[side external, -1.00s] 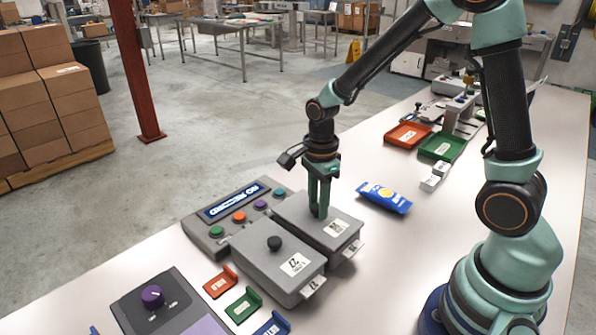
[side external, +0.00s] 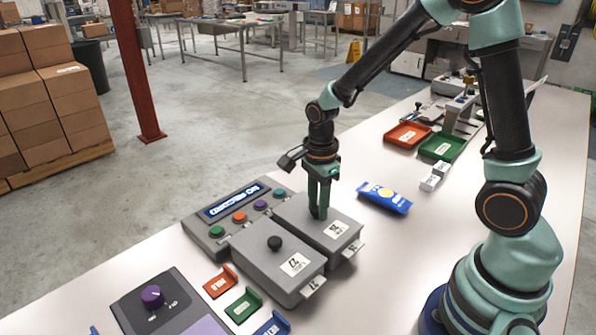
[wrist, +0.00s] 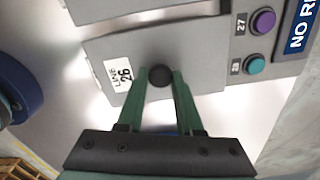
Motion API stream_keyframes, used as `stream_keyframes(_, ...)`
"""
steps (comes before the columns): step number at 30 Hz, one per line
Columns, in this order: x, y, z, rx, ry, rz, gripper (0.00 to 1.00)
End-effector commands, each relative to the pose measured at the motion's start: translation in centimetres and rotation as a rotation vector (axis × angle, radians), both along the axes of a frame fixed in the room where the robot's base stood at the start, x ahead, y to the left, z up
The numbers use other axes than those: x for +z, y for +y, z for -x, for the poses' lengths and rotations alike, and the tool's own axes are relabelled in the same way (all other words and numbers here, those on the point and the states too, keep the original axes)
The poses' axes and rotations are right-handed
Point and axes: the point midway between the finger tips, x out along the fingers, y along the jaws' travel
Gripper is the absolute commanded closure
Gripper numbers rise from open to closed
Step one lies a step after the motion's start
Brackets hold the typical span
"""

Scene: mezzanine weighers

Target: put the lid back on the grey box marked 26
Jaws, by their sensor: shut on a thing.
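The grey lid (side external: 305,211) lies level over the grey box marked 26 (side external: 342,250), lined up with it. It also shows in the wrist view (wrist: 205,62) with a white "LINE 26" label (wrist: 118,73). My gripper (side external: 318,215) points straight down over this lid. In the wrist view my gripper (wrist: 160,80) has its green fingers shut on the lid's black knob (wrist: 160,76). I cannot tell whether a thin gap is left under the lid. The fingers hide the knob in the side view.
A second grey box (side external: 262,262) with a black-knobbed lid stands close beside it. A button panel with a display (side external: 232,213) is behind both. A blue packet (side external: 384,197) lies to the right. Small red, green and blue holders are at the front.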

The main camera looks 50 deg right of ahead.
Motion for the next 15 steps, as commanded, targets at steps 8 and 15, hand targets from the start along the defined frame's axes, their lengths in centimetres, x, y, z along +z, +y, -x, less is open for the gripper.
stream_keyframes(8,-0.1,0.0,0.0,0.0,0.0,0.0,1.0)
stream_keyframes(15,-0.1,0.0,0.0,0.0,0.0,0.0,0.3)
